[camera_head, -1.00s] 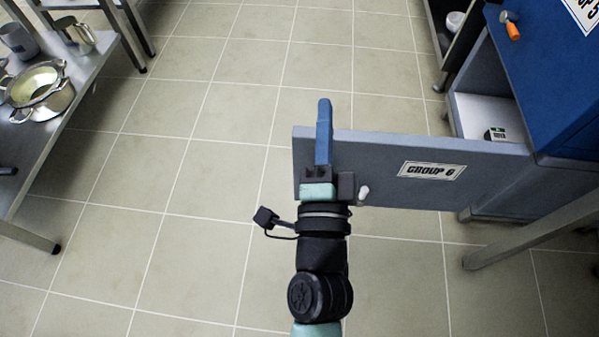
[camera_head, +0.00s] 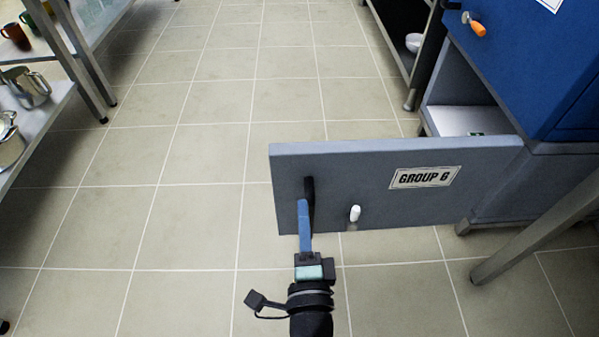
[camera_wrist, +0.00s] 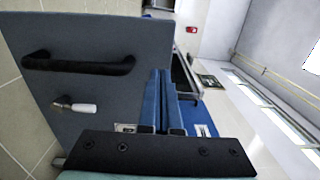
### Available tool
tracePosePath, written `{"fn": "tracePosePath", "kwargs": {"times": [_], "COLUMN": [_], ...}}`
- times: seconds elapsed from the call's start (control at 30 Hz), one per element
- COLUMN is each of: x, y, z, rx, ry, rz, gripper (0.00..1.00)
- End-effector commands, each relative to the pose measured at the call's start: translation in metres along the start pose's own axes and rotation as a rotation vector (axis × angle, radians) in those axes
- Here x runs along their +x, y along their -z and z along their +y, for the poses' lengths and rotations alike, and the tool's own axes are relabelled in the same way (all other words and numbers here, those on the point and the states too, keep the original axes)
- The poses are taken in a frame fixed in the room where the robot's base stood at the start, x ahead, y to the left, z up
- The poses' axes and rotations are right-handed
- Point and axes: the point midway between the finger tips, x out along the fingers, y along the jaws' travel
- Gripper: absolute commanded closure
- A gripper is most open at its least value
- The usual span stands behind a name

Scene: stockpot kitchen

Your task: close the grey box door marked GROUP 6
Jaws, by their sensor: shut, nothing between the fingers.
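The grey box door (camera_head: 345,180) marked GROUP 6 stands wide open, reaching left from the box. Its label (camera_head: 425,177) faces me. A dark bar handle (camera_head: 309,188) and a small white-tipped latch (camera_head: 355,213) are on this face; the wrist view also shows the handle (camera_wrist: 78,64) and latch (camera_wrist: 75,105). My gripper (camera_head: 303,204) is shut and empty, its blue fingers in front of the door's left part, overlapping the handle in the head view. In the wrist view the fingers (camera_wrist: 161,75) lie right of the handle, near a door edge. Whether they touch the door is unclear.
The grey box's open compartment (camera_head: 462,118) shows a pale inside. A blue box (camera_head: 530,70) with an orange-handled latch sits above it. A metal table leg (camera_head: 535,229) slants at the right. Shelves with metal pots (camera_head: 22,88) stand left. The tiled floor between is clear.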

Motion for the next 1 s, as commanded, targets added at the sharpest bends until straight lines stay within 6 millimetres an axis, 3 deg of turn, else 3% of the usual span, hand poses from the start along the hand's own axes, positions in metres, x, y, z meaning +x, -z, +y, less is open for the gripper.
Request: {"fn": "tracePosePath", "kwargs": {"times": [0.3,0.5,1.0], "x": [0.055,0.079,0.09], "y": [0.001,0.0,0.0], "z": [-0.002,-0.001,0.0], "rx": [0.0,-0.002,-0.001], "ry": [0.002,0.002,0.0], "rz": [0.002,0.0,0.0], "gripper": [1.0,1.0,1.0]}}
